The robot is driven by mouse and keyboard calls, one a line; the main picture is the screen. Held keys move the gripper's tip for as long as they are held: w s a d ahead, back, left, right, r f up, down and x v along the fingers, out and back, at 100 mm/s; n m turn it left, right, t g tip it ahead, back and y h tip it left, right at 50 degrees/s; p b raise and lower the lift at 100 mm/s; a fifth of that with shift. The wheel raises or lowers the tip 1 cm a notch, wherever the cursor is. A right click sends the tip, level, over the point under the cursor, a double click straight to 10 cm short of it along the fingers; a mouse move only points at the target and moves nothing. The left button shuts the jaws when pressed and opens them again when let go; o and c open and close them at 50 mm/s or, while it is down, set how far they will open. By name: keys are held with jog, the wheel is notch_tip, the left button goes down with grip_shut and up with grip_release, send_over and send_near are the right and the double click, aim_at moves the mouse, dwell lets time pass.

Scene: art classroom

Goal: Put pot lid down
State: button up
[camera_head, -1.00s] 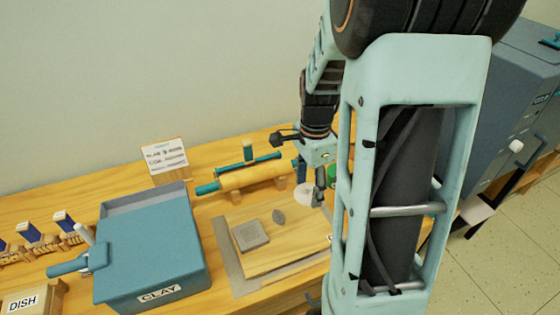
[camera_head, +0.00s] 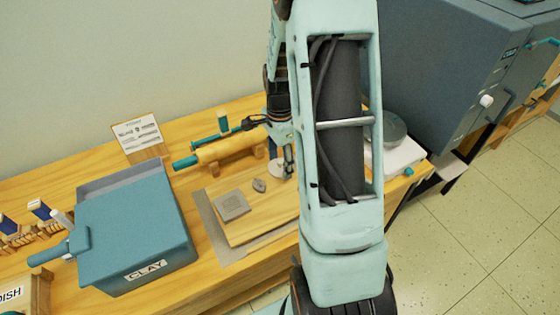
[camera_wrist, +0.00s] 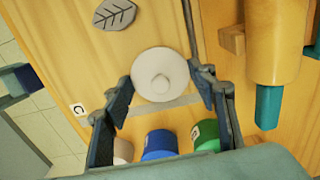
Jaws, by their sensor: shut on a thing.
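The pot lid is a pale round disc with a small knob (camera_wrist: 165,65), seen in the wrist view between the two fingers of my gripper (camera_wrist: 163,93). My gripper is shut on it. In the head view my gripper (camera_head: 287,167) is over the far right part of the wooden board (camera_head: 250,225), and part of the pale lid (camera_head: 277,173) shows beside it. My arm hides the area to its right. The gap between the lid and the surface below is hard to tell.
Blue (camera_wrist: 160,145) and green (camera_wrist: 206,134) jars stand close by my fingers. A rolling pin (camera_head: 225,152) lies behind the board. A grey square (camera_head: 232,205) and a leaf (camera_head: 259,185) lie on it. A blue clay bin (camera_head: 135,235) stands left, a grey cabinet (camera_head: 440,75) right.

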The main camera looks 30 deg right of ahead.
aim_at(280, 161)
jog(key=shift+f, duration=0.15)
jog(key=o, duration=0.8)
jog(key=shift+o, duration=0.2)
notch_tip(280, 161, up, 12)
jog(key=shift+r+p, duration=0.2)
jog(key=shift+p, duration=0.1)
